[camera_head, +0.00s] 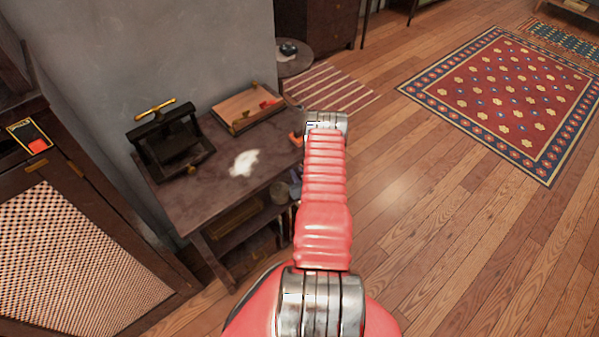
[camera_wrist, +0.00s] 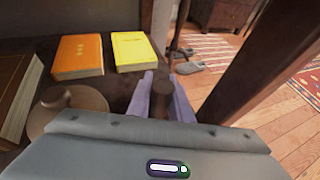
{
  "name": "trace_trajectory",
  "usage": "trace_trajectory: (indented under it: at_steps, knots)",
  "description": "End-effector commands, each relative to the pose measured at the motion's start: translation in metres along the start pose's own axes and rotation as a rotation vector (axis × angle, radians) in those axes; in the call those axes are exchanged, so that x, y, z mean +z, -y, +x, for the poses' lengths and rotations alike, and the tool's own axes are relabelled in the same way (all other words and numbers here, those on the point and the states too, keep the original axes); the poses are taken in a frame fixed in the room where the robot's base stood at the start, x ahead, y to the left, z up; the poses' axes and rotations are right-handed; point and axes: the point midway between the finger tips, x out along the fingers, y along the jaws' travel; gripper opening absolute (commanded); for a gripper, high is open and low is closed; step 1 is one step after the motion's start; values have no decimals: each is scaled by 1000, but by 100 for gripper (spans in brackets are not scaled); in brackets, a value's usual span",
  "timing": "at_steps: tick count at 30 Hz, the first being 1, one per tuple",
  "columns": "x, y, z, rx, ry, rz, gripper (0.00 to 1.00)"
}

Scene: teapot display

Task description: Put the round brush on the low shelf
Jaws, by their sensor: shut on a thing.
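My gripper (camera_wrist: 163,96) shows in the wrist view with its two pale lilac fingers shut on a dark brown, round-ended piece, which I take to be the round brush (camera_wrist: 162,103). Only its top shows between the fingers; its lower part is hidden by the gripper body. The gripper is at the low shelf (camera_wrist: 116,88), a dark surface, near its right end beside a dark post. I cannot tell if the brush touches the shelf. In the head view my red arm hides most of the gripper. The low shelf under the table (camera_head: 243,231) shows there in part.
An orange book (camera_wrist: 79,56) and a yellow book (camera_wrist: 134,51) lie beyond the gripper. A round brown lid-like thing with a knob (camera_wrist: 68,106) is close on the left. The dark post (camera_wrist: 262,55) stands at right. A black press (camera_head: 170,145) stands on the table top (camera_head: 215,185).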

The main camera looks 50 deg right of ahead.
Motion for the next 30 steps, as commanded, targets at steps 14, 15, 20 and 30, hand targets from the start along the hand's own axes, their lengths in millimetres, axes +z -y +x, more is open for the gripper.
trace_trajectory:
  at_steps: [14, 15, 20, 30]
  knots:
    - [-1, 0, 0, 0, 0, 0, 37]
    - [-1, 0, 0, 0, 0, 0, 37]
    - [1, 0, -2, 0, 0, 0, 37]
    - [1, 1, -40, -1, -1, 1, 37]
